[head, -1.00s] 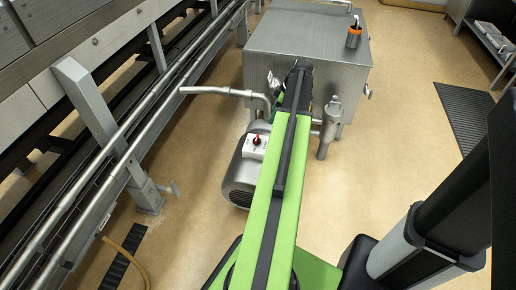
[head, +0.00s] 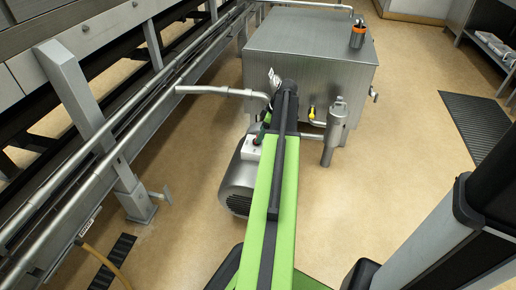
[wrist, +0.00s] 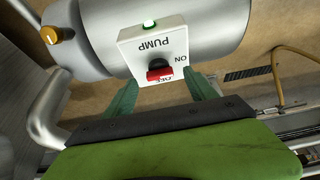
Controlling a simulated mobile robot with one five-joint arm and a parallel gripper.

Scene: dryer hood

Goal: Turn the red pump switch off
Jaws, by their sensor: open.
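The red pump switch (wrist: 160,74) is a knob on a white box marked PUMP, ON and OFF (wrist: 149,45). I cannot tell which mark the knob points at. My gripper (wrist: 162,80) is open, its green fingers on either side of the knob's lower edge, with no clear contact. In the head view the white box (head: 250,152) sits on the grey motor beside my arm; my gripper (head: 263,131) is partly hidden there.
The grey pump motor (head: 236,185) carries the box. A metal tank (head: 305,65) stands behind, with a yellow-handled valve (head: 312,113) and a vertical pipe fitting (head: 333,130). A horizontal pipe (head: 215,91) runs left toward the conveyor frame (head: 85,110).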

